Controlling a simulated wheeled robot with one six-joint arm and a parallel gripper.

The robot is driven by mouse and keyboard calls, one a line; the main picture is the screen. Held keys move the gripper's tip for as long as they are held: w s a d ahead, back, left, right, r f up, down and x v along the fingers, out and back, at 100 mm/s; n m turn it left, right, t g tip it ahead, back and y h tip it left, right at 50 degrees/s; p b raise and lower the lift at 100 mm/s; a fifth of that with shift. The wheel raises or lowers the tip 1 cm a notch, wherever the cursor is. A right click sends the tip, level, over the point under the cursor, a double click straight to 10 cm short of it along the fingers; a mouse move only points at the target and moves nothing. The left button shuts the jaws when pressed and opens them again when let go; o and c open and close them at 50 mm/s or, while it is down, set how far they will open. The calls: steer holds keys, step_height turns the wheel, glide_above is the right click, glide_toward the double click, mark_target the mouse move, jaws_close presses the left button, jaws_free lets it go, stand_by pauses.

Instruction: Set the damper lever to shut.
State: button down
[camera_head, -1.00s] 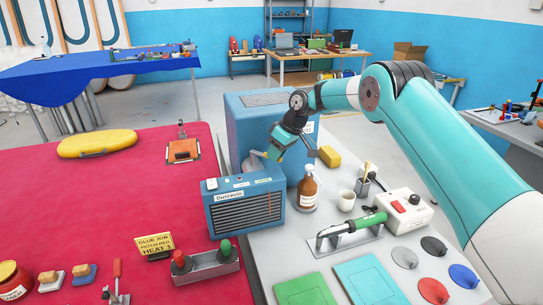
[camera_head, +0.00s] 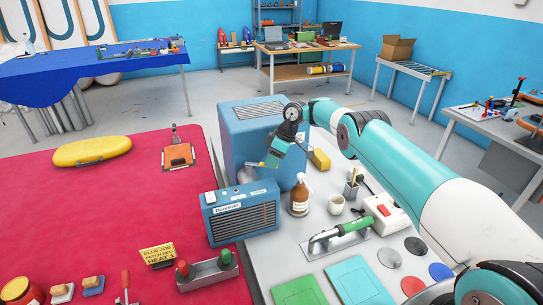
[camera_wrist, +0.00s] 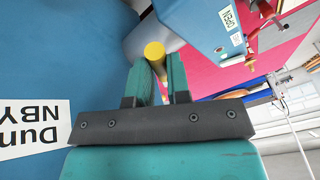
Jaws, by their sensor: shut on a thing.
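The damper lever shows as a yellow rod, its round end (camera_wrist: 154,50) between my fingers in the wrist view. My gripper (camera_wrist: 158,80) is shut on it, with one teal finger on each side. The lever's yellow end (camera_head: 256,164) pokes out left of the fingers there. The lever's pivot is hidden. An OPEN label (camera_wrist: 228,17) is on a blue panel at the upper right of the wrist view.
A blue heater box (camera_head: 240,212) stands just below my gripper in the head view.

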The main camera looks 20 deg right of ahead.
stand_by(0.3)
steer(key=c, duration=1.1)
jaws_free()
steer(key=shift+f+b, duration=0.15)
steer(key=shift+b, duration=0.5)
